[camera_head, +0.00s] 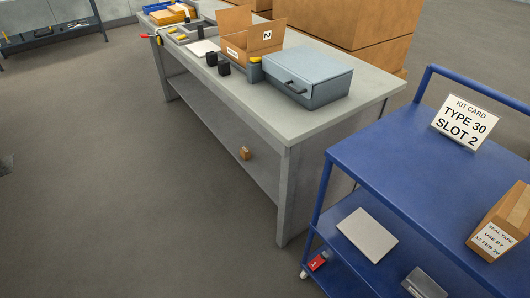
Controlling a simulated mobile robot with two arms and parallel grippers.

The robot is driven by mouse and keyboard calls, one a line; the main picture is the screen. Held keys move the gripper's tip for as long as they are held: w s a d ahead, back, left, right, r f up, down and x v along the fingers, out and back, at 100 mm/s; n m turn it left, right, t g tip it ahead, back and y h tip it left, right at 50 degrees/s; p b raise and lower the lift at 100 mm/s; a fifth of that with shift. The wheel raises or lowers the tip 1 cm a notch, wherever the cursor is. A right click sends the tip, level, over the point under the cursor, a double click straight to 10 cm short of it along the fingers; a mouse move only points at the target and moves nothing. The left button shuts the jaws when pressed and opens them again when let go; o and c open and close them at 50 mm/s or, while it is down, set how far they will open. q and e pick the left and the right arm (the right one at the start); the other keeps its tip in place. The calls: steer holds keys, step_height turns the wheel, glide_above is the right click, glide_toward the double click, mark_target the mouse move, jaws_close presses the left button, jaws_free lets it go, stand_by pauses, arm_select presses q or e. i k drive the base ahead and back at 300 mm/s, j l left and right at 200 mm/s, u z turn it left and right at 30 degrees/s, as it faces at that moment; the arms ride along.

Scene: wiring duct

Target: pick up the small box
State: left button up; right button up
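A small brown box (245,153) shows low at the grey workbench, at the front edge of its lower shelf (215,125). It is tiny in the picture, and I cannot tell how firmly it rests there. A larger brown carton (503,222) labelled "SEAL TAPE USE BY 12 FEB 29" sits on the top of the blue cart at the right. Neither of my grippers shows in the head view.
The workbench (300,121) carries an open cardboard box (252,45), a blue-grey case (308,78) and small black blocks. The blue cart (375,155) with a kit card (465,122) stands at the right. Large cartons (350,28) stand behind.

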mark_target(245, 153)
steer(key=i+j+z, duration=0.1)
steer(key=z, duration=0.35)
steer(key=i+j+z, duration=0.1)
steer(key=j+z, duration=0.15)
steer(key=z, duration=0.2)
steer(key=j+z, duration=0.2)
steer(key=z, duration=0.25)
